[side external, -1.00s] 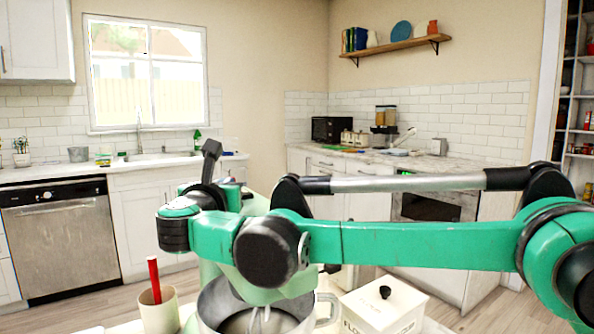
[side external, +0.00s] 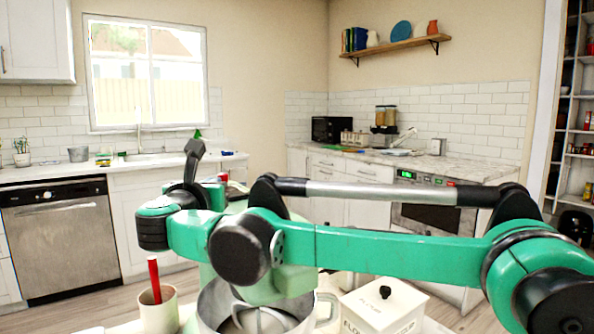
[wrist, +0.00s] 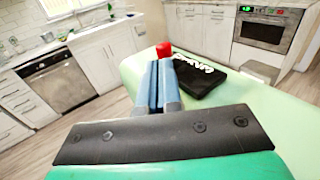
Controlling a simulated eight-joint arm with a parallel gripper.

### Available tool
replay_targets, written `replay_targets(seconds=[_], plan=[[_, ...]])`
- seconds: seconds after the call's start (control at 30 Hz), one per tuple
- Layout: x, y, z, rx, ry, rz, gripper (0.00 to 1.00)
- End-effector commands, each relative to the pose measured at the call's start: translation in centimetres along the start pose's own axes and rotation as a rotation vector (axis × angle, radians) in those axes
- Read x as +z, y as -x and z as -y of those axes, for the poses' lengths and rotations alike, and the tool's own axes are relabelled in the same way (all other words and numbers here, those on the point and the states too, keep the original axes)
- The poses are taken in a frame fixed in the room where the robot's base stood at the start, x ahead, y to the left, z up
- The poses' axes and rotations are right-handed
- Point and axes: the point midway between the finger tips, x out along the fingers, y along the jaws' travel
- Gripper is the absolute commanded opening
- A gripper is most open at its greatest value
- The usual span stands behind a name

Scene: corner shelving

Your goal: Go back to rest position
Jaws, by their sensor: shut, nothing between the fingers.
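My gripper (wrist: 165,84) shows in the wrist view with its two blue-grey fingers together and nothing between them. A small red knob-like piece (wrist: 163,48) appears just past the fingertips; I cannot tell whether they touch it. A pale green surface, which looks like the top of a stand mixer (wrist: 225,103), lies below, with a black patch bearing white lettering (wrist: 198,80). In the side view my green arm stretches across the picture above the metal mixing bowl (side external: 210,309), and the fingers cannot be made out there.
A cup (side external: 157,312) with a red stick and a white flour canister (side external: 383,306) stand on either side of the bowl. The dishwasher (side external: 60,235), oven (side external: 428,213) and counters stand farther back. Open floor lies between.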

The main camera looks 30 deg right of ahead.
Motion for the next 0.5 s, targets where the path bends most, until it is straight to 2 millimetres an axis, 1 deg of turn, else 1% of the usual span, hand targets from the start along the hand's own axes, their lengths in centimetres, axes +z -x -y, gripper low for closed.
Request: replay_targets(seconds=[0.03,0.1,0.3,0.4,0.5], plan=[[0.0,1.4,-0.1,0.006,0.0,0.0,0.0],[0.0,3.1,-0.1,0.006,0.0,0.0,0.0],[0.0,7.8,-0.1,0.007,0.0,0.0,0.0],[0.0,9.4,-0.1,0.005,0.0,0.001,0.0],[0.0,10.4,-0.1,0.004,0.0,0.001,0.0]])
